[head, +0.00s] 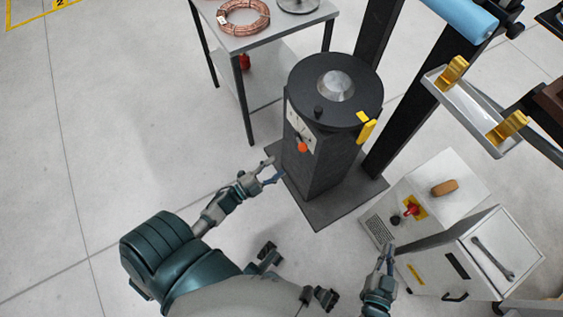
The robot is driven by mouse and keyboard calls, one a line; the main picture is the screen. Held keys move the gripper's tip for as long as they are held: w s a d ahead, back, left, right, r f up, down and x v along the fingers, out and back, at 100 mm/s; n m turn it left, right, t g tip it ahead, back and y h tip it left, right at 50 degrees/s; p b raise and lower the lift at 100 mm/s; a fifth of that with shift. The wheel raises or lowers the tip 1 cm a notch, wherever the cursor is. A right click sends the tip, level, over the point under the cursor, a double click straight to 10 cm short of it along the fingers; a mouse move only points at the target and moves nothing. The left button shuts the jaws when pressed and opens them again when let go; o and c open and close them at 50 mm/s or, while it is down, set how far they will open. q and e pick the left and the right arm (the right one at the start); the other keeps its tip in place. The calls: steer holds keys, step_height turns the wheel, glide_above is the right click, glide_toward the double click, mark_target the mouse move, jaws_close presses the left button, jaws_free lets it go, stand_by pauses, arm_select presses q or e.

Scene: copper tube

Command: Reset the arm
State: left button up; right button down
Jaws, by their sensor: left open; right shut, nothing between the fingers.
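My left gripper (268,172) is open and empty, with its fingers pointing right. It is in front of and left of the dark pedestal machine's column, above the floor. My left arm comes in from the lower left, bent at the elbow. My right gripper (388,250) is shut and empty at the lower right. It points up the picture and appears beside the left edge of a white cabinet. The dark pedestal machine (318,170) has a round black top with a silver hub, an orange knob and yellow parts. A copper tube coil (243,16) lies on the table at the top.
A grey table (268,38) stands at the upper left of the machine. A white control box (440,190) with a red switch and a white cabinet (490,250) with a wrench stand at right. A white tray (478,120) with gold brackets is above. The floor at left is clear.

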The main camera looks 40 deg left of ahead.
stand_by(0.5)
